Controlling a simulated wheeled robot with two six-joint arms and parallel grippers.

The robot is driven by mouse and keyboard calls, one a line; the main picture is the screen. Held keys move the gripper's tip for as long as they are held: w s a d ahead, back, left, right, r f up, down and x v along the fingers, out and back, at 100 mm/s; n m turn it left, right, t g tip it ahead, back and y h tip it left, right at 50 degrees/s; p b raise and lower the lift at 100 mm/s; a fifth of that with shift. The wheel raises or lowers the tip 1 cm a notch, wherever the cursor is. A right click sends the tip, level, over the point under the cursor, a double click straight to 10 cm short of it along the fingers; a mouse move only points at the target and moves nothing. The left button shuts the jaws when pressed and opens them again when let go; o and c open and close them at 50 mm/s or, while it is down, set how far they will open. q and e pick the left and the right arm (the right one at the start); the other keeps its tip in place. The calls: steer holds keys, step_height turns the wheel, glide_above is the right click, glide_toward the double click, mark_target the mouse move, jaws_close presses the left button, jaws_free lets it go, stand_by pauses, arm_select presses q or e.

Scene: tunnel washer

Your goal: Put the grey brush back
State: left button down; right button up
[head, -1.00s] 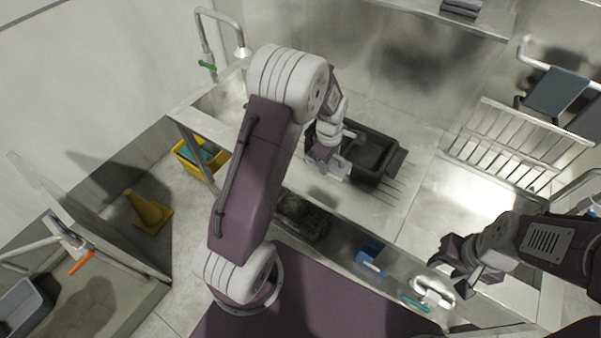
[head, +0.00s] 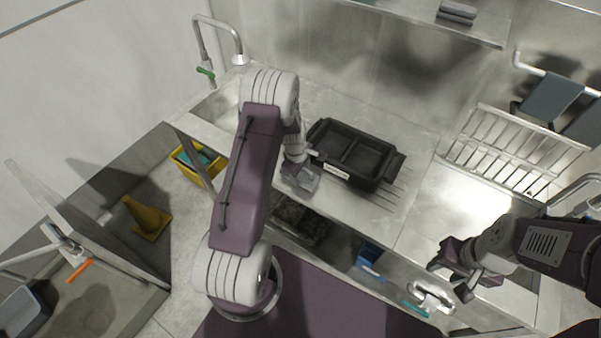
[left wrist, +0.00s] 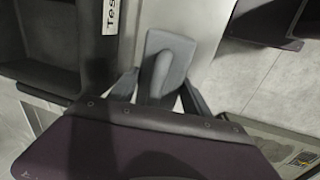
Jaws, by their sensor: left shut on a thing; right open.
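My left gripper (head: 300,180) is shut on the grey brush, just left of the black tray and above the steel counter. In the left wrist view the grey brush (left wrist: 168,52) sits between the two fingers (left wrist: 160,92), its flat block pointing away from the palm. In the head view the brush is hard to separate from the gripper. The black two-compartment tray (head: 337,127) stands on the counter (head: 415,190) with a white label on its front; its left compartment looks empty. My right gripper (head: 455,272) is open and empty at the lower right, over the counter's front.
A steel rack (head: 510,150) stands at the right of the counter, and a tap (head: 238,55) rises at the back left. A blue box (head: 370,258) is on the shelf below.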

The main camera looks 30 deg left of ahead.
arm_select(q)
steer(key=shift+f, duration=0.15)
steer(key=shift+c, duration=2.3)
jaws_free()
step_height(320, 180, up, 12)
steer(key=s, duration=0.2)
steer(key=s+d+r+m, duration=0.2)
steer(key=s+d+m, duration=0.3)
steer(key=s+m, duration=0.3)
steer(key=s+d+r+m, duration=0.2)
steer(key=s+d+m, duration=0.3)
steer(key=s+m, duration=0.3)
steer(key=shift+d+r+m+g, duration=0.15)
steer(key=shift+d+m+g, duration=0.25)
steer(key=shift+m, duration=0.1)
steer(key=shift+s, duration=0.15)
